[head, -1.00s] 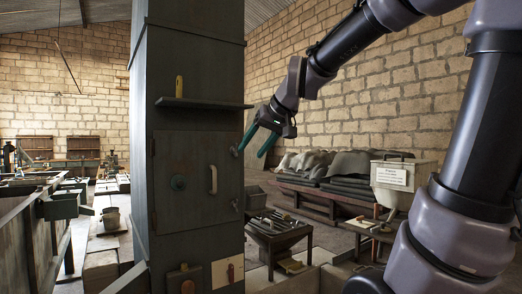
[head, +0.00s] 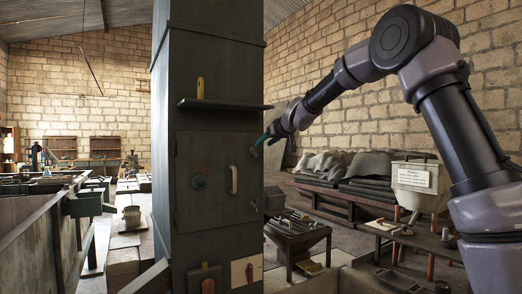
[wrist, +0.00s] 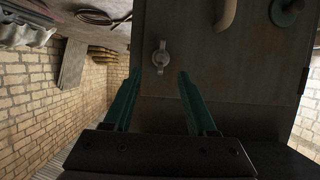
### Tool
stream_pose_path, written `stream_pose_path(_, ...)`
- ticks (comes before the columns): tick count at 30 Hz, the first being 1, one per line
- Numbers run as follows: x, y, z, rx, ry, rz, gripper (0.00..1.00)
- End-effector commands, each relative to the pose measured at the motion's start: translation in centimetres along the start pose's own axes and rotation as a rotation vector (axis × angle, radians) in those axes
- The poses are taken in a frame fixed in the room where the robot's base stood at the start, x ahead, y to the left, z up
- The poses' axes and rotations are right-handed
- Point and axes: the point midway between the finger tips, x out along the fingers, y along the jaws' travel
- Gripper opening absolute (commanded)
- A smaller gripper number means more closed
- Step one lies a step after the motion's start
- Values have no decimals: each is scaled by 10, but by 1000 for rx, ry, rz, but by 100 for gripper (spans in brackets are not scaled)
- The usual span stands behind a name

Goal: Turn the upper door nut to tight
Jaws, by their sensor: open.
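The upper door nut (wrist: 161,57) is a small grey wing nut near the edge of the dark metal door (head: 215,155). In the wrist view its wings lie roughly up and down the picture. My gripper (wrist: 160,73) is open and empty, with its two green fingers pointing at the door. The nut shows in the gap between the fingertips and appears to lie beyond them; I cannot see contact. In the head view my gripper (head: 263,140) is at the door's upper right edge. The lower door nut (head: 253,204) is further down that edge.
A table of tools (head: 298,228) stands to the right.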

Motion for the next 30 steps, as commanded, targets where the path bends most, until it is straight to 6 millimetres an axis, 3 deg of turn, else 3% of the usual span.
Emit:
stream_pose_path(3, 26, -1, 1, 0, -2, -1, 57)
stream_pose_path(10, 59, -1, 1, 1, -1, -1, 57)
stream_pose_path(23, 69, 0, 0, 1, -1, 0, 57)
stream_pose_path(27, 69, 0, 0, 1, -1, 0, 8)
stream_pose_path(28, 69, 0, 0, 1, -1, 0, 0)
stream_pose_path(30, 69, 0, 0, 1, -1, 0, 0)
